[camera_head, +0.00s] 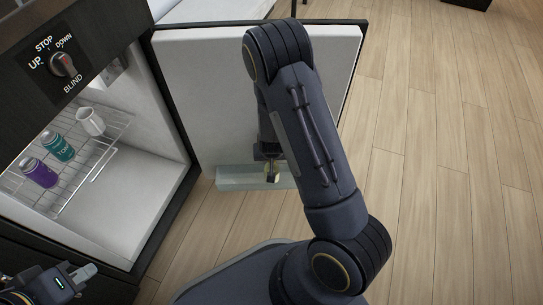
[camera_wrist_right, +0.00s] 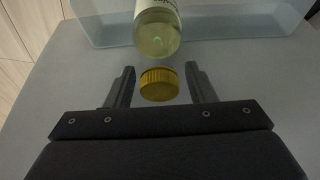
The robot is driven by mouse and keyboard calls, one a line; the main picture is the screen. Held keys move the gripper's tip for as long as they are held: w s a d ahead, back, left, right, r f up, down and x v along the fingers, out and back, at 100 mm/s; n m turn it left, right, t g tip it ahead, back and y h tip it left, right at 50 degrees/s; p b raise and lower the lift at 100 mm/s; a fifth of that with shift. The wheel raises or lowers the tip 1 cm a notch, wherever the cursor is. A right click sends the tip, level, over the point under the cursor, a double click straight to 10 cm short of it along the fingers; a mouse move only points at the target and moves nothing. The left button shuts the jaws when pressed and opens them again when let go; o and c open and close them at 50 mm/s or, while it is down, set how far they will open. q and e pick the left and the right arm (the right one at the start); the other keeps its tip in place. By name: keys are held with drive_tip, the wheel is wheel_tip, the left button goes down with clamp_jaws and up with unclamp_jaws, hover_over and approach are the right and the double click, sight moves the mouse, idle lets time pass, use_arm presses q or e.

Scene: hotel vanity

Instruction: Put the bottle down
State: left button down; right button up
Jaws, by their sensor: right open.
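The bottle (camera_wrist_right: 158,32) has a yellow cap (camera_wrist_right: 160,84) and a pale, clear body with a white label. In the right wrist view its cap lies between the two spread fingers of my right gripper (camera_wrist_right: 160,66), with a gap on each side. In the head view only a small yellowish part of the bottle (camera_head: 271,174) shows below the right gripper, at the clear bin on the open fridge door. My left gripper (camera_head: 84,273) is at the lower left, away from the bottle; its jaw opening is unclear.
The clear door bin (camera_head: 229,179) also shows in the right wrist view (camera_wrist_right: 266,22). Wooden floor lies free at the right.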

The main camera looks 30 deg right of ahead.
drive_tip(key=shift+r, duration=0.1)
drive_tip(key=s+a+r+y+p, duration=0.2)
drive_tip(key=s+a+r, duration=0.1)
drive_tip(key=r, duration=0.6)
drive_tip(key=s+a+r+y+p, duration=0.2)
drive_tip(key=s+r, duration=0.1)
drive_tip(key=r, duration=0.6)
drive_tip(key=s+a+r+y+p, duration=0.2)
drive_tip(key=s+a+r, duration=0.1)
drive_tip(key=r, duration=0.6)
drive_tip(key=s+r+n+t, duration=0.1)
drive_tip(key=s+r+n, duration=0.2)
drive_tip(key=s+r, duration=0.6)
drive_tip(key=s, duration=0.4)
drive_tip(key=shift+s+d+r+n+t, duration=0.15)
drive_tip(key=shift+d+n+t, duration=0.15)
drive_tip(key=shift+d+n, duration=0.1)
